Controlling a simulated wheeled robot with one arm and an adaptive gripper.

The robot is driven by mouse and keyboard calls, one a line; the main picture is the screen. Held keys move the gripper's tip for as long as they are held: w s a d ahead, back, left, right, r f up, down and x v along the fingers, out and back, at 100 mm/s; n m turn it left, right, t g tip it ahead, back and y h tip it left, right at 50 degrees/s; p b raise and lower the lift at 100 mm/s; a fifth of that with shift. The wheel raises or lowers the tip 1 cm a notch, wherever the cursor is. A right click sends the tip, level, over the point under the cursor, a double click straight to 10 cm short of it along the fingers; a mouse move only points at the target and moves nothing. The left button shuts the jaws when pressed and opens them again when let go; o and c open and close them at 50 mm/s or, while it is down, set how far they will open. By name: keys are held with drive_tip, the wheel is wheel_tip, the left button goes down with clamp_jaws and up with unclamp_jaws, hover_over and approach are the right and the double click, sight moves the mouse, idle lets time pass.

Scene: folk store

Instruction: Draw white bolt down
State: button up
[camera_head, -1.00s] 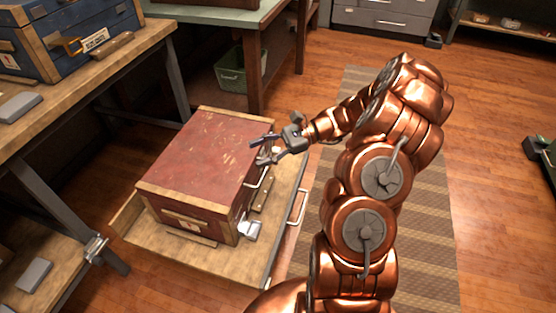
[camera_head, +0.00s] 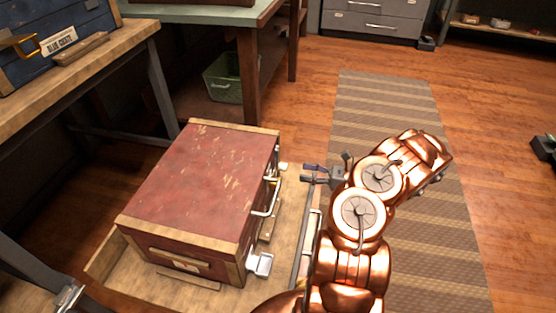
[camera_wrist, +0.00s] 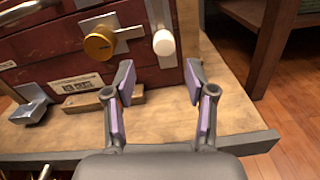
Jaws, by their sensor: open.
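The white bolt (camera_wrist: 163,43) shows in the wrist view as a pale rounded knob with a white rod above it, at the right end of the red chest's front. In the head view a small pale piece at the chest's right side (camera_head: 283,166) looks like its end. My gripper (camera_wrist: 159,82) is open and empty, its two fingers below and to either side of the knob in the picture, apparently apart from it. In the head view my gripper (camera_head: 308,173) is just right of the chest (camera_head: 200,185). Contact is not visible.
A round gold knob (camera_wrist: 99,43) sits left of the bolt. A wooden block (camera_wrist: 118,102) and a grey metal piece (camera_wrist: 30,103) lie near the chest front. The chest stands on a wooden board (camera_head: 105,262). Open floor lies to the right.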

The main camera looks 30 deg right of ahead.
sight(285, 167)
drive_tip(key=shift+b+x, duration=1.35)
drive_tip(key=shift+x, duration=2.65)
drive_tip(key=shift+w+d, duration=0.15)
drive_tip(key=shift+w, duration=0.05)
drive_tip(key=shift+c, duration=0.3)
clamp_jaws()
drive_tip(key=shift+f, duration=0.1)
